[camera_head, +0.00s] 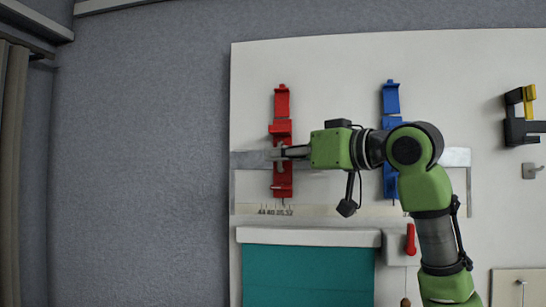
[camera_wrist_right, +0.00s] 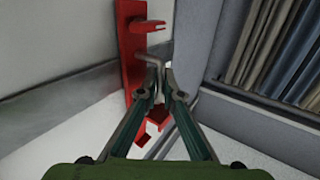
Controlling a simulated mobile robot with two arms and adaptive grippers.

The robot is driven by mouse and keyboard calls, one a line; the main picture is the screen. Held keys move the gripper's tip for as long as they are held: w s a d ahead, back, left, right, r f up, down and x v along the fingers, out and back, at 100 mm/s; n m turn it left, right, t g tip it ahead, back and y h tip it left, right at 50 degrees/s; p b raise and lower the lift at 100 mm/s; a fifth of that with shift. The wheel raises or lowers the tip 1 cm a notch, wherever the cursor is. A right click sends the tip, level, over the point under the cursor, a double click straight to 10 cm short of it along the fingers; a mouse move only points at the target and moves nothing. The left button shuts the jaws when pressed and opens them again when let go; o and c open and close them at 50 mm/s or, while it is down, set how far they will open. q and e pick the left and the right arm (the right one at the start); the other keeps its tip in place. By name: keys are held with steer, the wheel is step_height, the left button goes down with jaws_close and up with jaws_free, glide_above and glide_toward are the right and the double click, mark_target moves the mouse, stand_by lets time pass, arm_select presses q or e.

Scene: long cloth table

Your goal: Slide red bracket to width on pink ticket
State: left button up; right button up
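The red bracket (camera_head: 283,185) stands upright on a horizontal metal rail (camera_head: 456,157) on the white wall board. Its lower end is just above a pale scale strip (camera_head: 340,210) with small numbers, near the right part of the number group. My right gripper (camera_head: 279,153) reaches it from the right. In the right wrist view, the red bracket (camera_wrist_right: 133,70) is beyond the fingertips, and my right gripper (camera_wrist_right: 161,85) is closed around a thin bent metal handle (camera_wrist_right: 150,57) at the bracket. No pink ticket is visible. My left gripper is out of view.
A blue bracket (camera_head: 391,100) is on the same rail to the right, partly behind my right arm. A teal panel (camera_head: 308,275) and a red lever (camera_head: 410,240) are below. A black-and-yellow fixture (camera_head: 520,130) and a hook (camera_head: 531,171) are at far right.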

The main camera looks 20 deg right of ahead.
steer(key=shift+s, duration=0.1)
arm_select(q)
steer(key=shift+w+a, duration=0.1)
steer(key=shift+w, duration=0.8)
arm_select(e)
steer(key=v, duration=1.1)
steer(key=shift+s, duration=0.2)
steer(key=shift+a, duration=0.1)
steer(key=shift+c, duration=0.2)
